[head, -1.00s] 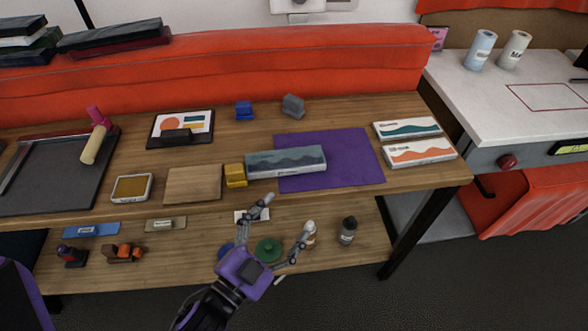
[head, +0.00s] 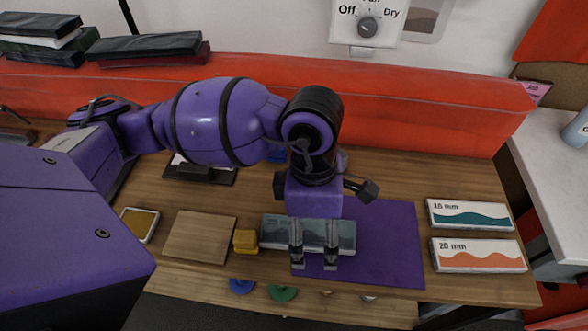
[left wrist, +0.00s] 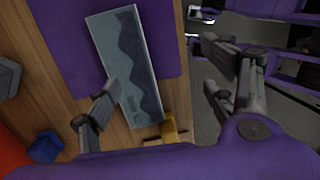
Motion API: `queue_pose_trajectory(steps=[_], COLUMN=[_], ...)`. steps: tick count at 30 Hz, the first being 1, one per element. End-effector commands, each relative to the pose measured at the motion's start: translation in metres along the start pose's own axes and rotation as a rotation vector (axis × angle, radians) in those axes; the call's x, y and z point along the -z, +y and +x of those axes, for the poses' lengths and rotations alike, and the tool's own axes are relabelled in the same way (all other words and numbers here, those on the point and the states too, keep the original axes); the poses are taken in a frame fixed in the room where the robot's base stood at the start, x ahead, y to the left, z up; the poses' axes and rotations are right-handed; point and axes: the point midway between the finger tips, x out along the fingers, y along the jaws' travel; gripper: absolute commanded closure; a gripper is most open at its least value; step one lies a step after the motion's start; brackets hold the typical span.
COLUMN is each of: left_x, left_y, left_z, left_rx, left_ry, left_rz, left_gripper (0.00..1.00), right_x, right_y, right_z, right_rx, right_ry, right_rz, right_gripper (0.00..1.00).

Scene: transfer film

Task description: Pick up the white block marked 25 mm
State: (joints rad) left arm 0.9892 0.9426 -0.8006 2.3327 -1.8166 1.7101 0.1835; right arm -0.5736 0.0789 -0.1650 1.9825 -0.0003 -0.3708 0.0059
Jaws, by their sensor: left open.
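A long block with a dark wavy band (head: 281,233) lies partly on the purple mat (head: 385,240), under my left gripper. Its face looks grey-blue in shadow, and I cannot read a 25 mm mark on it. My left gripper (head: 314,258) is open and empty, pointing down over the block, with its fingers hiding part of it. In the left wrist view the block (left wrist: 128,65) lies between the spread fingers of the gripper (left wrist: 160,95), one finger overlapping its edge. Two other white blocks, marked 20 mm (head: 480,257) and apparently 16 mm (head: 468,214), lie to the right.
A small yellow block (head: 245,240) touches or nearly touches the long block's left end. A wooden board (head: 200,237) and a small ochre tray (head: 139,226) lie farther left. A blue block (left wrist: 45,146) stands behind. The mat's right side is clear.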

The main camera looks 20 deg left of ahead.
Motion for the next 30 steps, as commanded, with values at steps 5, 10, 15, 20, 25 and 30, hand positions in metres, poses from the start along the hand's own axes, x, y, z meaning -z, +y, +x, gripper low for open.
queue_pose_trajectory(steps=[5, 10, 15, 20, 25, 30], left_x=[0.017, 0.019, 0.018, 0.019, 0.02, 0.02], left_y=[0.034, 0.038, 0.039, 0.041, 0.043, 0.043], left_z=[-0.02, -0.003, 0.016, 0.041, 0.055, 0.056], left_rx=[-0.156, -0.161, -0.16, -0.16, -0.161, -0.161], left_ry=[0.083, 0.088, 0.086, 0.086, 0.085, 0.084], left_rz=[0.004, 0.002, 0.003, 0.001, 0.004, 0.004], left_gripper=[0.23, 0.23, 0.23, 0.23, 0.23, 0.23], right_x=[-0.003, -0.013, -0.013, -0.006, -0.004, -0.004], right_y=[-0.001, 0.001, 0.003, 0.002, 0.001, 0.0], right_z=[-0.001, -0.004, -0.005, -0.006, -0.004, -0.004], right_rx=[0.001, -0.001, -0.002, 0.0, 0.002, 0.002], right_ry=[-0.007, -0.025, -0.025, -0.016, -0.012, -0.012], right_rz=[0.0, -0.002, -0.005, -0.005, -0.005, -0.003], right_gripper=[0.6, 0.6, 0.6, 0.6, 0.6, 0.6])
